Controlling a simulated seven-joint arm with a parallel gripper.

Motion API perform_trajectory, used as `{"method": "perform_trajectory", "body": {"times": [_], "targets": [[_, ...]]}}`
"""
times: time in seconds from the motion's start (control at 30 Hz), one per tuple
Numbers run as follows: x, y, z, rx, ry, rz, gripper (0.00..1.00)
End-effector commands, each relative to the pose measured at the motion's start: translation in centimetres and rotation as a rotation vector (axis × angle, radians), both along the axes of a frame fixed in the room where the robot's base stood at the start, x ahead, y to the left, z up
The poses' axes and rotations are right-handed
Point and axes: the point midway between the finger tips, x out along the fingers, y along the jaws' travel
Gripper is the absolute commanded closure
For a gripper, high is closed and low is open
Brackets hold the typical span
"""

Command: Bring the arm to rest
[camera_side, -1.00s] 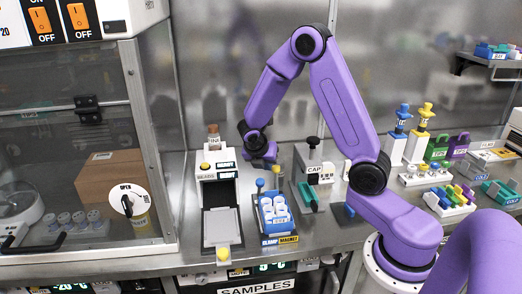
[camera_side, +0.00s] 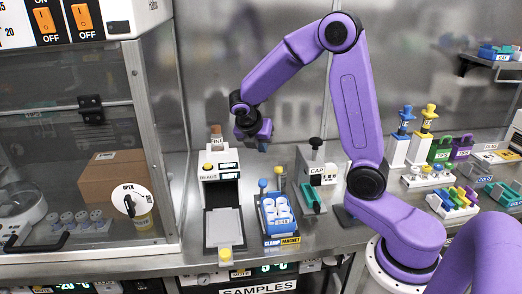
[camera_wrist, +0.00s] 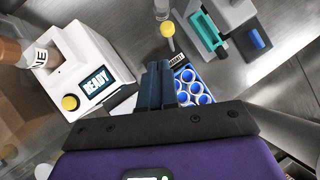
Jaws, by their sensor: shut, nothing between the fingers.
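My gripper (camera_side: 262,140) hangs in the air at the end of the purple arm, above the bench and behind the blue rack. In the wrist view my gripper (camera_wrist: 158,70) shows two dark fingers pressed together with nothing between them. The blue rack (camera_side: 277,238) holds several white vials and stands on the bench below. The rack also shows in the wrist view (camera_wrist: 207,76), partly hidden by the fingers and gripper body.
A white machine (camera_side: 219,172) with a "READY" screen (camera_wrist: 96,89) stands left of the rack. A capping device (camera_side: 317,172) stands to its right. A glass-fronted cabinet (camera_side: 70,130) fills the left. Pumps (camera_side: 399,148) and coloured racks (camera_side: 452,203) stand at right.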

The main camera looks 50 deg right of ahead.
Motion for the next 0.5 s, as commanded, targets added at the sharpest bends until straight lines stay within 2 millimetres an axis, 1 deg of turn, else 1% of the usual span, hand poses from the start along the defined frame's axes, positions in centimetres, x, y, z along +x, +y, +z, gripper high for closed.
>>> {"method": "perform_trajectory", "body": {"times": [0.13, 0.23, 0.37, 0.5], "targets": [[-0.6, 1.1, 0.1, 0.026, -0.028, -0.021, 1.00], [-1.6, 2.8, 0.3, 0.072, -0.072, -0.058, 1.00], [-3.8, 5.7, 0.5, 0.155, -0.135, -0.132, 1.00], [-6.7, 8.4, 0.7, 0.248, -0.186, -0.221, 1.00]]}}
